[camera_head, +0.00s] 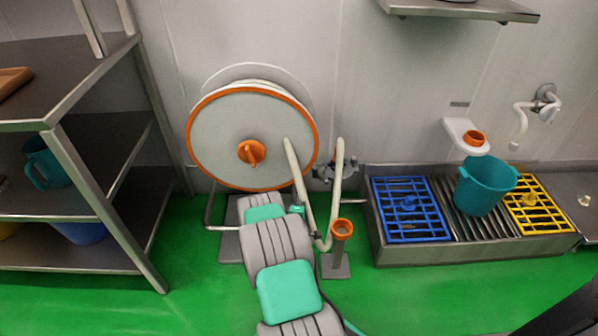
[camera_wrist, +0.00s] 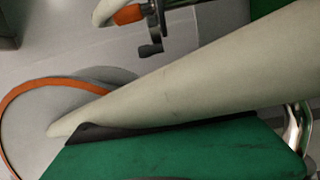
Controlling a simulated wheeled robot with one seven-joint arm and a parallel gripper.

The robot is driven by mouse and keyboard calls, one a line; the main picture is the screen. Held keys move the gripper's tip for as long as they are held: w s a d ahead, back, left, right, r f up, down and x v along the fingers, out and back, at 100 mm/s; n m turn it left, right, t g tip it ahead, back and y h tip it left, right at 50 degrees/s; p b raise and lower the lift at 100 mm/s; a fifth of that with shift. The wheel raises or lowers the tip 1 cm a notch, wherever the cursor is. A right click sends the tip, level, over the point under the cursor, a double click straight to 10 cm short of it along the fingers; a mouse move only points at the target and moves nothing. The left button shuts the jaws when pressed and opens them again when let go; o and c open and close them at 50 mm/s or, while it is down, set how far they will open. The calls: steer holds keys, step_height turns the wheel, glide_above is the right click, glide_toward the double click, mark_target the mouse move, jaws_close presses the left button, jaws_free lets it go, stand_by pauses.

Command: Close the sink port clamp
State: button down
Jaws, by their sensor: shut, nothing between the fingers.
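A grey metal fitting (camera_head: 335,170) sits low at the wall, left of the sink (camera_head: 440,254), partly behind a cream hose (camera_head: 340,185). In the wrist view a metal fitting with a dark crank handle (camera_wrist: 151,48) is at the top, beside an orange collar (camera_wrist: 128,14). I cannot tell for sure which part is the sink port clamp, or whether it is open. My gripper (camera_head: 297,209) is mostly hidden at the end of my arm, near the hose, left of the fitting. It is shut and empty.
A hose reel (camera_head: 225,125) with an orange rim stands left of the hose. An orange-topped post (camera_head: 342,230) stands close right of my arm. The sink holds a blue grate (camera_head: 390,222), a teal bucket (camera_head: 480,190) and a yellow grate (camera_head: 545,222). A metal shelf (camera_head: 140,262) stands left.

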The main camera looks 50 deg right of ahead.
mark_target(319, 172)
steer(key=b+x, duration=0.2)
steer(key=x, duration=0.7)
steer(key=shift+d, duration=0.35)
steer(key=shift+s+b, duration=0.25)
steer(key=shift+b, duration=0.05)
